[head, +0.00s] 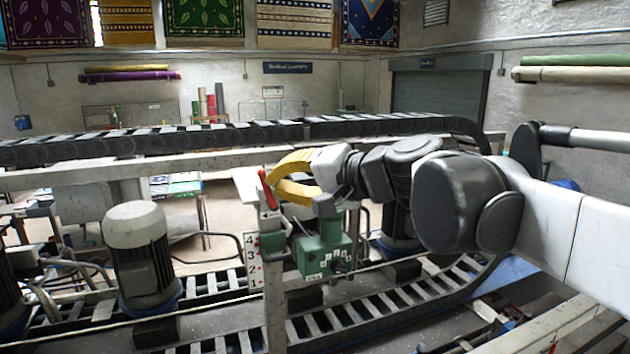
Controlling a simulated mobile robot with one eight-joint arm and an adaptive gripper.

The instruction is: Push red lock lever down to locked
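The red lock lever (268,189) stands nearly upright, leaning slightly left, at the top of a pale post with a number scale (252,260). A green box (325,251) with small labels and knobs is mounted just right of the post. My gripper (278,187) has yellow curved fingers and comes in from the right, above the green box. Its fingertips are close to the red lever's right side. I cannot tell whether they touch it. The finger gap is seen at an angle, so its opening is unclear.
A grey motor (140,255) stands left of the post. A dark roller conveyor (240,134) runs across behind my gripper, and slatted tracks (350,308) run below. A thin rope (130,322) crosses low in front. Rugs hang on the back wall.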

